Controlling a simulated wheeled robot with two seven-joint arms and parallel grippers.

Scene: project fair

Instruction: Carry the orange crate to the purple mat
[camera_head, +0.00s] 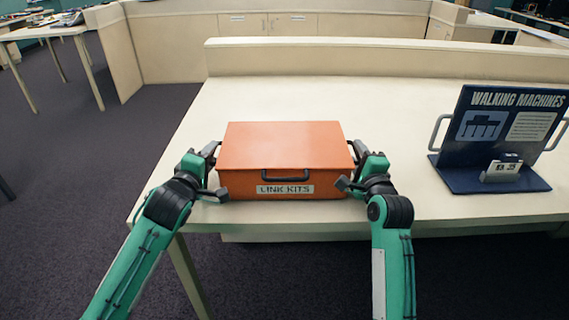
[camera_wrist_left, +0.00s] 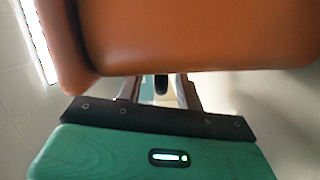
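The orange crate (camera_head: 284,147), labelled LINK KITS, rests closed and level on the pale table, with a dark handle (camera_head: 285,176) on its front. My left gripper (camera_head: 210,174) is at the crate's left end, its fingers spread apart. The left wrist view shows the crate's orange side (camera_wrist_left: 190,35) close above the fingers (camera_wrist_left: 160,90), with a dark piece, seemingly the side handle, between them. My right gripper (camera_head: 354,168) is at the crate's right end, its fingers also spread; its side handle is mostly hidden. No purple mat is in view.
A navy WALKING MACHINES display board (camera_head: 502,135) with handles stands to the right on the same table (camera_head: 420,100). A low pale ledge (camera_head: 390,60) runs along the table's back. Dark carpet (camera_head: 70,170) is open on the left; another table (camera_head: 50,32) stands further back.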

